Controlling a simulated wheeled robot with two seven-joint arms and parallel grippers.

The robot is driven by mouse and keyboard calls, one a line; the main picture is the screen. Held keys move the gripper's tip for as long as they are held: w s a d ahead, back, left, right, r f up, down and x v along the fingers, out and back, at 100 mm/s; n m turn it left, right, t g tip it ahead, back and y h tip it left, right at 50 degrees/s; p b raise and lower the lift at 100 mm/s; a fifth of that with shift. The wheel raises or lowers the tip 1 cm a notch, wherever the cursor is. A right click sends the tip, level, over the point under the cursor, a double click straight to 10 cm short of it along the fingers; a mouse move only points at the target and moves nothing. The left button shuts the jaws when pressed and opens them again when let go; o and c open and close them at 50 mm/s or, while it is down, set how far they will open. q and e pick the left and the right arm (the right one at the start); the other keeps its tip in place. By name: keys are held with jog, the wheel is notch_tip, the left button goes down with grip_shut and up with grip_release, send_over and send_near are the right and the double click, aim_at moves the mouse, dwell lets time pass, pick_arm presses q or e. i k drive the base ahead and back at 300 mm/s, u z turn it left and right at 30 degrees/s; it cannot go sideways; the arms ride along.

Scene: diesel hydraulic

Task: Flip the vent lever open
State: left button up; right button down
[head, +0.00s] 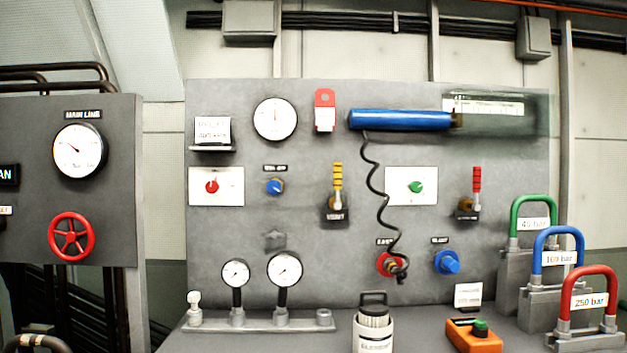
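The vent lever (338,183) is a yellow-and-dark banded handle in the middle of the grey panel. It stands upright above a brass-coloured valve body and a dark label (335,217) that appears to read VENT. A similar lever with a red handle (477,180) also stands upright farther right on the panel. Neither of my grippers shows in the head view, and nothing touches the vent lever.
A blue cylinder (400,120) hangs above right; its coiled black cord (374,180) drops just right of the vent lever. Below stand gauges (285,270), a white canister (373,333), an orange box (474,337) and coloured-handled weights (583,310). Space before the lever looks clear.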

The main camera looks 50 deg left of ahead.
aim_at(338, 166)
jog(key=u, duration=1.45)
jog(key=i, duration=0.15)
jog(key=u, duration=0.2)
